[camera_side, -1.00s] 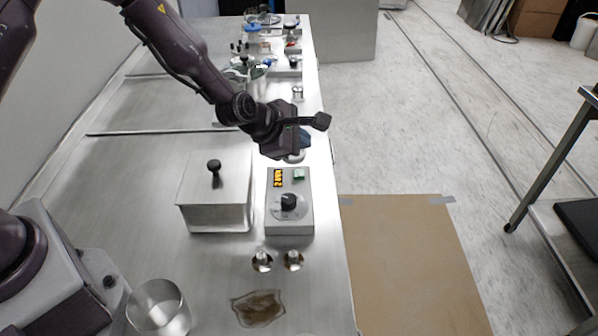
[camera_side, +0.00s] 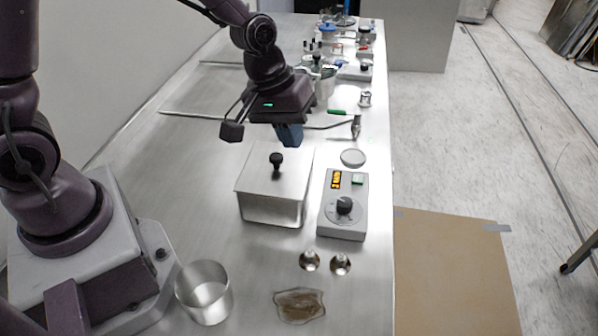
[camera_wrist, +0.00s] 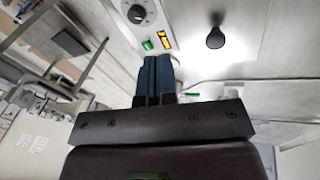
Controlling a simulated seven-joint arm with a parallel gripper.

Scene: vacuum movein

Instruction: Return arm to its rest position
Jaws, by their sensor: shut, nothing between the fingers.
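My gripper (camera_side: 290,137) hangs above the bench, just behind and above the metal box (camera_side: 275,208) with a black knob on its lid. Its blue fingers are together and hold nothing. They also show in the wrist view (camera_wrist: 156,75), pointing toward the control unit and the lid knob (camera_wrist: 215,38). The arm is bent back toward its base at the left of the side view.
A control unit (camera_side: 343,222) with a dial and orange display stands right of the box. A round disc (camera_side: 353,158) lies behind it. A metal cup (camera_side: 204,291), a brown-stained patch (camera_side: 299,305) and two small metal pieces are in front. Several items crowd the far bench.

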